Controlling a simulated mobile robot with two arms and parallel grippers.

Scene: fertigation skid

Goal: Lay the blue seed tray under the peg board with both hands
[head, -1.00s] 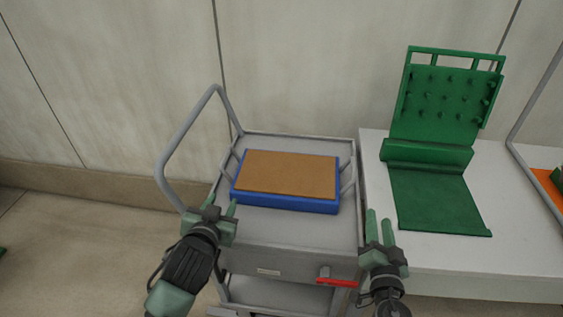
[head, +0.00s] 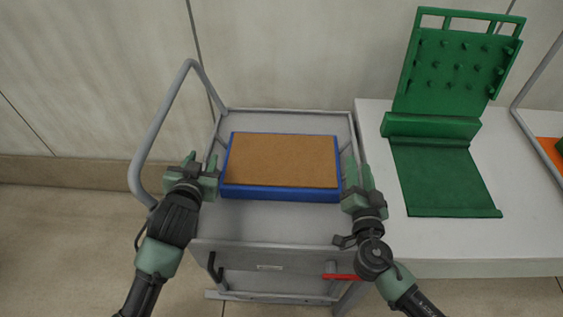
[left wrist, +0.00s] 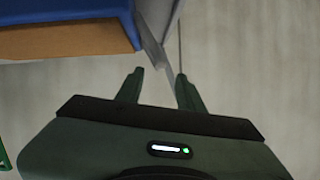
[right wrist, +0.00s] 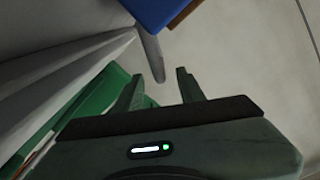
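The blue seed tray (head: 280,193), filled with a flat brown surface, lies on the grey cart top. It also shows in the left wrist view (left wrist: 65,14) and right wrist view (right wrist: 154,10), with a grey handle at each end. My left gripper (head: 202,160) is open at the tray's left end, its fingers apart near the grey handle (left wrist: 155,45). My right gripper (head: 358,165) is open at the right end, near the other handle (right wrist: 152,55). No contact is clear. The green peg board (head: 455,72) stands upright on the white table, with a green base (head: 445,182) before it.
The cart (head: 285,229) has a tall grey push rail (head: 150,125) at left and a red lever (head: 342,277) in front. The white table (head: 400,237) adjoins it at right. An orange item (head: 548,153) lies at the far right behind a grey frame.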

